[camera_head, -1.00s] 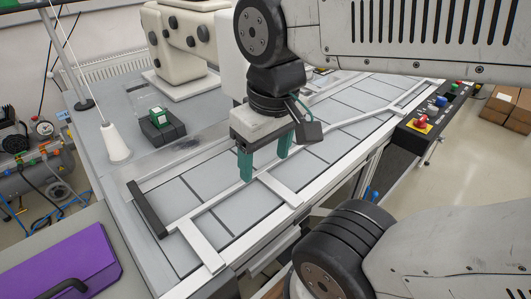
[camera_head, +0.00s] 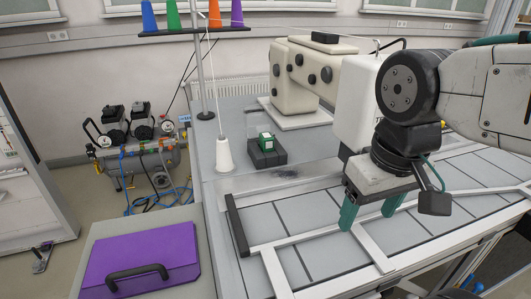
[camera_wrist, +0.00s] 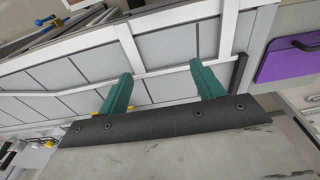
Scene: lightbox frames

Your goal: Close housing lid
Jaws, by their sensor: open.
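I cannot tell for certain which part is the housing lid. A purple panel with a black handle (camera_head: 140,262) lies on a grey surface at lower left; it also shows at the right of the wrist view (camera_wrist: 288,50). A white-barred frame (camera_head: 372,246) lies over the grey tiled bench top, with a black bar (camera_head: 238,226) at its left end, seen also in the wrist view (camera_wrist: 239,72). My gripper (camera_head: 368,215) is open and empty, its green fingers pointing down over the frame's bars. The wrist view shows both fingers (camera_wrist: 160,75) apart; contact with the bars is unclear.
A cream sewing machine (camera_head: 300,75) stands behind the frame. A white cone (camera_head: 223,155) and a small green block on a dark base (camera_head: 267,152) stand on the bench. A compressor (camera_head: 140,150) stands on the floor at left.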

